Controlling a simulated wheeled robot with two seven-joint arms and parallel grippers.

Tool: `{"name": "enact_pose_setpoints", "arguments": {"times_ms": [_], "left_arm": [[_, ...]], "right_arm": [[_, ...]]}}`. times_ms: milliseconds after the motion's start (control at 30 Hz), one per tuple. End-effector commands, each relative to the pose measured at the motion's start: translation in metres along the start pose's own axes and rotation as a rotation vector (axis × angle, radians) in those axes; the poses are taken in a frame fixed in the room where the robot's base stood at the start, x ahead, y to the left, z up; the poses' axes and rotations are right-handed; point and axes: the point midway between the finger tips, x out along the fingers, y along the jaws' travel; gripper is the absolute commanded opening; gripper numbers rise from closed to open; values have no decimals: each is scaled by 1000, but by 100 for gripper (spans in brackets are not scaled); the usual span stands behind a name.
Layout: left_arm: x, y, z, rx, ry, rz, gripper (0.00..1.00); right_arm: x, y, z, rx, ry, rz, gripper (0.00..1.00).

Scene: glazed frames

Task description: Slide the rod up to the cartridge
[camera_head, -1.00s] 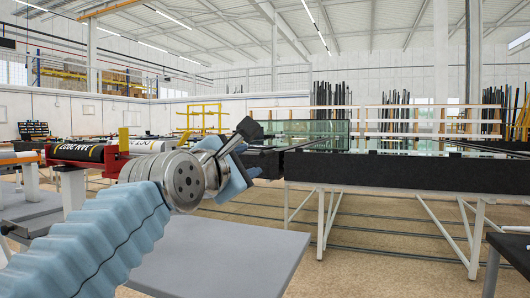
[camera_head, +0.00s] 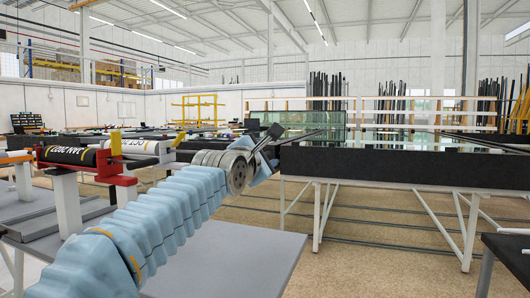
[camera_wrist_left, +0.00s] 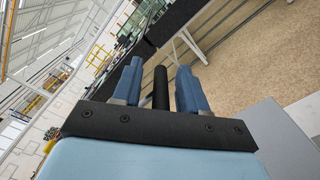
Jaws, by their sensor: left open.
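My left gripper (camera_head: 280,143) is near the middle of the head view, its arm reaching in from the lower left. In the left wrist view its two blue fingers (camera_wrist_left: 159,84) stand apart. A short black rod-like piece (camera_wrist_left: 160,90) shows between them, with gaps on both sides; I cannot tell whether it is the rod. A cartridge with a black "JAN 2023" label (camera_head: 74,155) lies in a red holder at the left of the head view. My wrist and forearm hide part of this bench.
A long black-edged table (camera_head: 400,167) with glass panes (camera_head: 300,124) on it stands on white legs at the right. A grey bench top (camera_head: 235,262) lies below my left arm. Open floor shows between the bench and the long table.

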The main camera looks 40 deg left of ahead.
Motion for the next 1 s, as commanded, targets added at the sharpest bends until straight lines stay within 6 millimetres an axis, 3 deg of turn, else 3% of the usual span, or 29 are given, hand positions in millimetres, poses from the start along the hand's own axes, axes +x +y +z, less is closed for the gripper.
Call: {"name": "enact_pose_setpoints", "arguments": {"times_ms": [267,533,767,1000], "left_arm": [[1,0,0,0,0,0,41],[1,-1,-1,0,1,-3,0],[2,-3,-2,-2,3,-7,0],[2,4,-15,-4,5,-10,0]], "right_arm": [[0,0,0,0,0,0,43],[0,0,0,0,0,0,43],[0,0,0,0,0,0,43],[2,2,0,1,1,1,43]]}}
